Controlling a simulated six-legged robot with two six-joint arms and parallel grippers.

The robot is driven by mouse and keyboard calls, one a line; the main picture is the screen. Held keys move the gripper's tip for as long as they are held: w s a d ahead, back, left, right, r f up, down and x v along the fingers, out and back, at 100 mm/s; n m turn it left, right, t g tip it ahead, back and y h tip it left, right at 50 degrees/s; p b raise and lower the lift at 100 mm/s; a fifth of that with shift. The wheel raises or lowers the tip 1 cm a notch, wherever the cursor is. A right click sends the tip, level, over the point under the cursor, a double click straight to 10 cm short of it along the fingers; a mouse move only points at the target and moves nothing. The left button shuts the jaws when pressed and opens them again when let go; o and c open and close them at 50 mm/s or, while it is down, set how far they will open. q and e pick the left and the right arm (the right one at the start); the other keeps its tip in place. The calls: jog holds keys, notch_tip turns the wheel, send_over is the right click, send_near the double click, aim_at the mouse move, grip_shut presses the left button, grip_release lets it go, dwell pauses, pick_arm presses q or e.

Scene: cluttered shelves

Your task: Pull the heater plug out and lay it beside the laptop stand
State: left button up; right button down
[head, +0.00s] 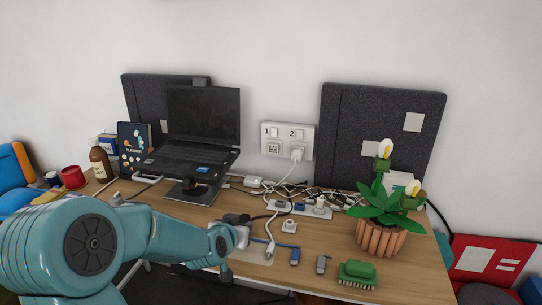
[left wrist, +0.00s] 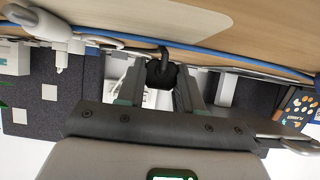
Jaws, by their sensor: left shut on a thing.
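My left gripper (head: 240,233) is low over the desk front, right of the laptop stand (head: 197,192). In the left wrist view its fingers (left wrist: 160,88) are shut on a small black plug-like piece (left wrist: 161,72) with a dark cable. The laptop (head: 203,115) stands open on the stand. My right gripper is not in view.
A power strip (head: 305,209) and tangled cables lie behind the gripper. A potted plant (head: 381,236) stands at the right. Bare desk shows left of the gripper.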

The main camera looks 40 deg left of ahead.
pick_arm(q)
jog(key=shift+f+b, duration=0.5)
jog(key=shift+f, duration=0.1)
jog(key=o, duration=1.1)
jog(key=shift+o, duration=0.2)
jog(key=shift+r, duration=0.1)
